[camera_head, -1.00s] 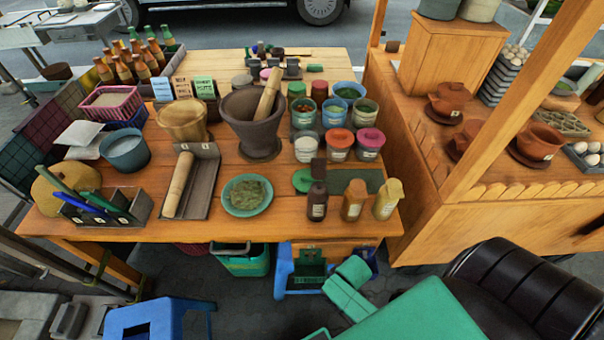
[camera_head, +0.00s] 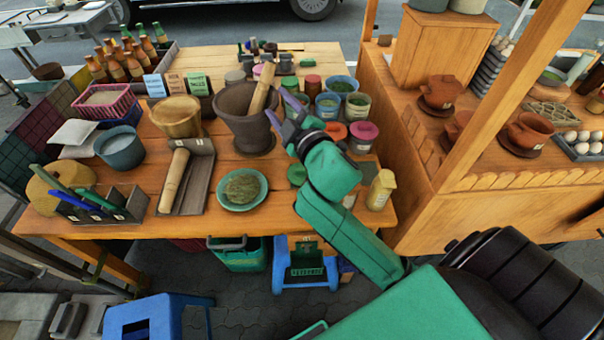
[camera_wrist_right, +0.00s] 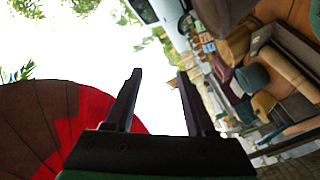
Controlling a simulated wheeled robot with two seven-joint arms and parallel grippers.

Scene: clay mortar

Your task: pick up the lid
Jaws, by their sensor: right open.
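A flat green lid (camera_head: 297,173) lies on the table in the head view, partly hidden behind my right arm. Other lids sit on jars: an orange lid (camera_head: 336,131) and a pink lid (camera_head: 364,130). My right gripper (camera_head: 279,106) is open and raised in front of the mortar's right side and the jars, beyond the green lid and apart from it. In the right wrist view its two fingers (camera_wrist_right: 158,75) stand apart with only bright sky between them. No lid can be made out in that view. My left gripper is not in view.
A dark mortar (camera_head: 234,102) with a pestle stands behind the green plate (camera_head: 243,187) of herbs. A yellow bottle (camera_head: 381,188) stands right of my arm; the other front bottles are hidden. A wooden rolling pin (camera_head: 174,180) lies on a grey tray.

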